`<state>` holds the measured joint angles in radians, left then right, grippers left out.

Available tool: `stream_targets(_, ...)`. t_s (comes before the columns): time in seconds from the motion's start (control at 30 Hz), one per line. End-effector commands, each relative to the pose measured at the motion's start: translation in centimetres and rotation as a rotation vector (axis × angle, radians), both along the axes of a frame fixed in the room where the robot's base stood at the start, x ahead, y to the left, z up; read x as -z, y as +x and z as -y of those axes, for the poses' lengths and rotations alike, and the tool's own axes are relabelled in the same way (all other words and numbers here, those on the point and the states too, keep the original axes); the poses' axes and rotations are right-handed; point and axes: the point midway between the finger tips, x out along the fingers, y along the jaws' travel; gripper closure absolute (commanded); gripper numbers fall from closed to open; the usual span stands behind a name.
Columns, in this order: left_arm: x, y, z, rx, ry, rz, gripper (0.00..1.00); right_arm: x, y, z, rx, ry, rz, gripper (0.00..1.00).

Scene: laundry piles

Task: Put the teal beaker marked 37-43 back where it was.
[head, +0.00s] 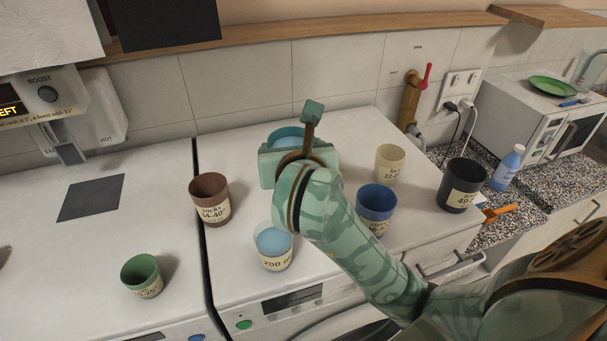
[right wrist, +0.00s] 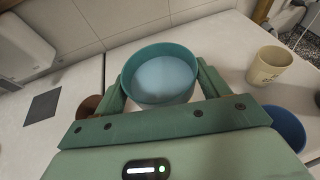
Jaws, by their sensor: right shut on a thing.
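The teal beaker (head: 287,133) is at the back of the right-hand machine top, partly behind my right gripper (head: 290,150), which is shut on it. In the right wrist view the beaker (right wrist: 160,65) stands between the two fingers, roughly upright, with pale blue liquid inside. Its label does not show in either view. I cannot tell whether its base touches the machine top. My left gripper is not in view.
On the right-hand top stand a brown beaker (head: 210,199), a clear 200 ml cup (head: 275,260) with blue liquid, a blue beaker (head: 375,205), a cream one (head: 389,165) and a black one (head: 461,186). A green beaker (head: 141,275) stands on the left-hand top, near a dark square (head: 91,197).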

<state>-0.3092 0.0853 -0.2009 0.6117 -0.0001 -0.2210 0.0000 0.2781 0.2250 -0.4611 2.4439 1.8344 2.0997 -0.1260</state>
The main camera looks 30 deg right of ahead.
Motion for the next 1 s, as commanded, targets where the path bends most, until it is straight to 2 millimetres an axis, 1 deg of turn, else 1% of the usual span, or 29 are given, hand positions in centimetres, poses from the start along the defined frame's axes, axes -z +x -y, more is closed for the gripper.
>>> stream_targets(0.03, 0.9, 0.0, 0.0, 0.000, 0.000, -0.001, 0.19, 1.1, 0.7, 1.2, 0.005, -0.008, 0.001, 0.48)
stream_targets(0.1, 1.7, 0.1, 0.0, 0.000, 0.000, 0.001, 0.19, 2.8, 1.4, 2.1, 0.003, -0.007, -0.001, 0.48)
stream_targets(0.2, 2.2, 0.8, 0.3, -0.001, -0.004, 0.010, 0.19, 4.3, 2.2, 3.1, 0.002, -0.004, 0.000, 0.48)
stream_targets(0.3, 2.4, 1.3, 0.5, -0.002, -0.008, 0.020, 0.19, 5.0, 2.7, 3.7, 0.002, -0.003, 0.002, 0.48)
stream_targets(0.43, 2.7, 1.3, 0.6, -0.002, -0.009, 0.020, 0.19, 5.9, 3.2, 4.3, 0.002, -0.003, 0.002, 0.48)
stream_targets(0.5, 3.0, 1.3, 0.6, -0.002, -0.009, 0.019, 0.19, 7.0, 3.4, 4.7, 0.000, -0.002, -0.001, 0.48)
stream_targets(0.6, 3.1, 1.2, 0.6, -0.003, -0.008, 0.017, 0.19, 8.5, 3.4, 4.6, -0.001, -0.002, -0.001, 0.48)
stream_targets(0.7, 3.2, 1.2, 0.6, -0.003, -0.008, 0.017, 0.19, 9.2, 3.4, 4.6, -0.001, 0.000, 0.002, 0.48)
stream_targets(1.0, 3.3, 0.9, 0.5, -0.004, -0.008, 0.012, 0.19, 9.4, 3.4, 4.5, 0.000, 0.001, 0.004, 0.48)
